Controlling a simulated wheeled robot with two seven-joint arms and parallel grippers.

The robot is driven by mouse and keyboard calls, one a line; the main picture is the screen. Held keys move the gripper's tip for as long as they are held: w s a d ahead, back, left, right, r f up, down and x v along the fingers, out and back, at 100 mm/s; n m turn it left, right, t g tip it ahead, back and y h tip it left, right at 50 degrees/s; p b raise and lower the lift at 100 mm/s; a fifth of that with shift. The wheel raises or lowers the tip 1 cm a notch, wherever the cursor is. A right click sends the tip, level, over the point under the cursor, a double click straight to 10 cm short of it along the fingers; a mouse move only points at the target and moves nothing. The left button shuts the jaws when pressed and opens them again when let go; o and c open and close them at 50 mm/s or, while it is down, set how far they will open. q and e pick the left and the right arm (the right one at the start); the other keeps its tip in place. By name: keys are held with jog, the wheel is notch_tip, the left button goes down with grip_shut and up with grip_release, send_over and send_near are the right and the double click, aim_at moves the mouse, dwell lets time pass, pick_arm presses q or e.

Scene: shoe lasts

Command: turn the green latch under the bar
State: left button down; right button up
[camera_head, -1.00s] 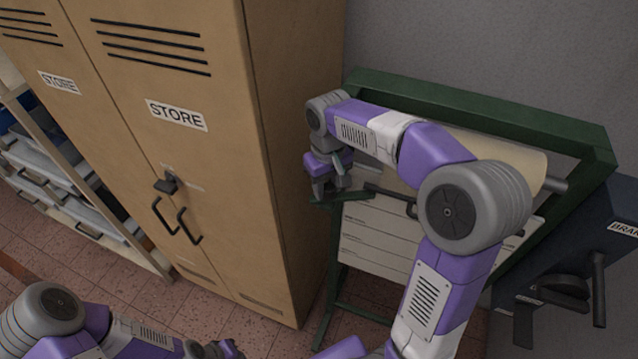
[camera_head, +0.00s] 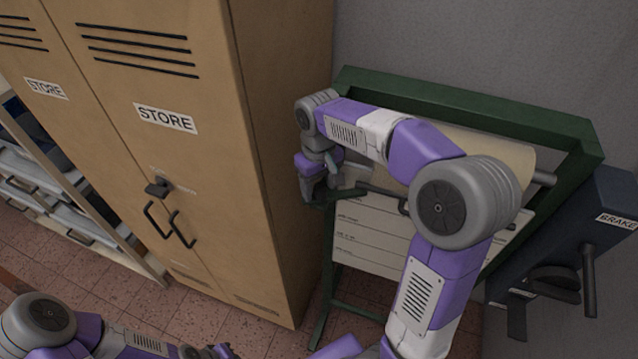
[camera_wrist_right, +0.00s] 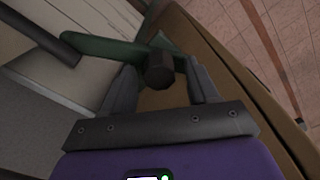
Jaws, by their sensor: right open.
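A green piece (camera_wrist_right: 100,48), which looks like the latch, crosses the right wrist view just beyond my fingers. It has a dark faceted knob (camera_wrist_right: 160,70) that sits between the fingertips. In the head view the green piece (camera_head: 322,199) shows small at the left side of the green stand, below a dark bar (camera_head: 380,190). My right gripper (camera_head: 318,188) is open there, and its fingers (camera_wrist_right: 160,88) lie either side of the knob. I cannot tell whether they touch it. My left gripper (camera_head: 220,352) shows only partly at the bottom edge, and its jaws are unclear.
A green stand (camera_head: 470,105) with a paper roll (camera_head: 500,150) and a lined sheet (camera_head: 370,235) stands against the wall. A tan STORE cabinet (camera_head: 280,120) rises close to the left of my right gripper. A dark BRAKE box (camera_head: 610,210) is at the right.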

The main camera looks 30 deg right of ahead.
notch_tip(320, 180, up, 8)
jog(key=shift+f, duration=0.15)
dwell(0.3)
jog(key=shift+f, duration=0.1)
dwell(0.3)
